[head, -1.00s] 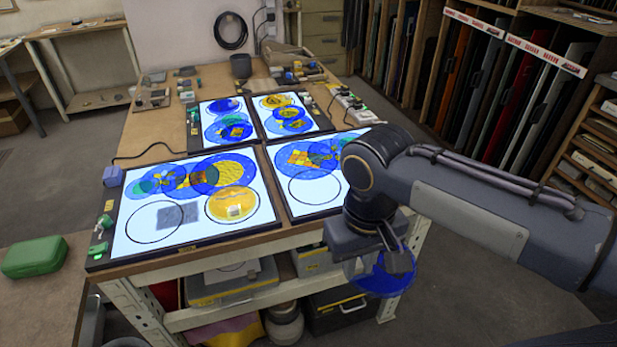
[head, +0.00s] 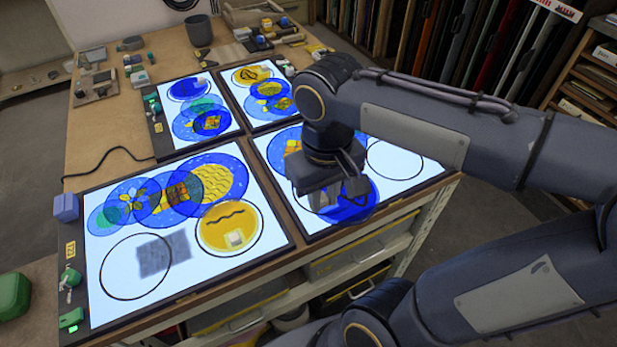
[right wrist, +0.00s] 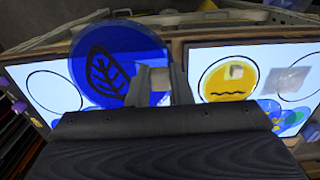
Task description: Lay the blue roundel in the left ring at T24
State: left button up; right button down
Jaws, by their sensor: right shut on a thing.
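My right gripper (head: 330,193) is shut on the blue roundel (head: 357,204), held flat over the near edge of the right front light panel (head: 312,228). In the right wrist view the roundel (right wrist: 103,68) shows a dark leaf outline, with the fingers (right wrist: 157,84) at its edge. The roundel and gripper hide the left part of that panel; its right ring (head: 368,160) is empty. The left front panel (head: 190,279) has an empty left ring (head: 104,279) and a yellow roundel (head: 213,234) in its right ring. I cannot read which panel is T24. My left gripper is out of view.
A grey translucent square (head: 152,257) overlaps the left front panel's left ring. Overlapping blue and yellow discs (head: 215,168) lie along that panel's back. Two smaller lit panels (head: 196,107) stand behind. A blue block (head: 66,207) sits at the left edge.

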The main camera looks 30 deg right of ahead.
jog(key=w+d+f, duration=0.1)
jog(key=w+f, duration=0.1)
jog(key=w, duration=0.1)
jog(key=w+d+f, duration=0.1)
jog(key=w+f, duration=0.2)
jog(key=w, duration=0.1)
jog(key=w+d+f, duration=0.2)
jog(key=w+f, duration=0.1)
jog(key=shift+w+p, duration=0.2)
jog(key=shift+p, duration=0.1)
jog(key=shift+w+d+f, duration=0.2)
jog(key=shift+w+f, duration=0.15)
jog(key=shift+f, duration=1.7)
jog(key=shift+f+b, duration=0.3)
jog(key=c, duration=1.3)
grip_release()
jog(key=shift+r, duration=0.1)
